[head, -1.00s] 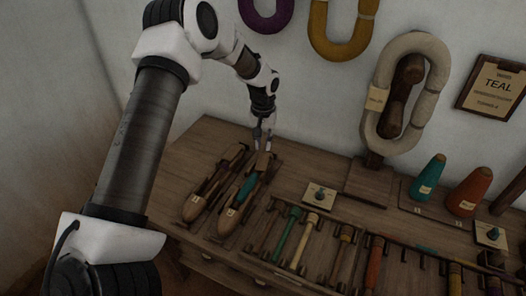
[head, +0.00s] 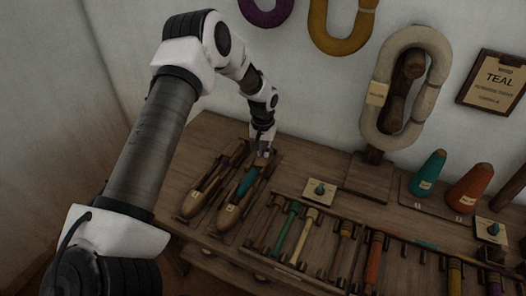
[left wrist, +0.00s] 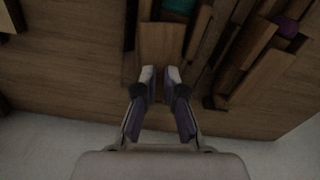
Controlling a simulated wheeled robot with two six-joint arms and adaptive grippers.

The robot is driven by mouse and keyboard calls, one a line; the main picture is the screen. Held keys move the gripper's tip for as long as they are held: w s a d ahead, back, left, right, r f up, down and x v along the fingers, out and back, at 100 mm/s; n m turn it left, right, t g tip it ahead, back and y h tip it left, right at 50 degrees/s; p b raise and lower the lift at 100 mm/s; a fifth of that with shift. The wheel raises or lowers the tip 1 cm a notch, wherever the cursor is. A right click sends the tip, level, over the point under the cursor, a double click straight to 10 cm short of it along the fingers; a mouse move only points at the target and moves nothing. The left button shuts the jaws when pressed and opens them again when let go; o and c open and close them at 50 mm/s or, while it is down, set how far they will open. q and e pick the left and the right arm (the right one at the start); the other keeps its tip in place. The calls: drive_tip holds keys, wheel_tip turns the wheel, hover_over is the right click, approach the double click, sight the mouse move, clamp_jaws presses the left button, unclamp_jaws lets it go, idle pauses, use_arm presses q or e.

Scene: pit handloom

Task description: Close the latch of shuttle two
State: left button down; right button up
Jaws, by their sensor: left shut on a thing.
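Shuttle two (head: 231,209) is a wooden boat shape lying on the bench, with a teal bobbin (head: 246,183) inside. Its far end is under my left gripper (head: 263,153). In the left wrist view my left gripper (left wrist: 160,73) has its fingertips close together at the edge of a flat wooden piece, apparently the latch (left wrist: 161,43), in line with the teal bobbin (left wrist: 178,6). It is shut on that piece, though the fingers hide most of the contact. I cannot tell whether the latch lies fully down. My right gripper is not in view.
A second shuttle (head: 197,200) lies close along the left side, with a purple bobbin (left wrist: 288,27). The wall is just behind.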

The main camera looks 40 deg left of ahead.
use_arm(q)
drive_tip(key=shift+r+m+p, duration=0.2)
drive_tip(key=shift+m+p, duration=0.1)
drive_tip(key=shift+m, duration=0.2)
drive_tip(key=shift+f+m, duration=0.15)
drive_tip(key=shift+m, duration=0.35)
drive_tip(key=c, duration=1.6)
unclamp_jaws()
drive_tip(key=shift+o, duration=0.2)
wheel_tip(320, 180, up, 12)
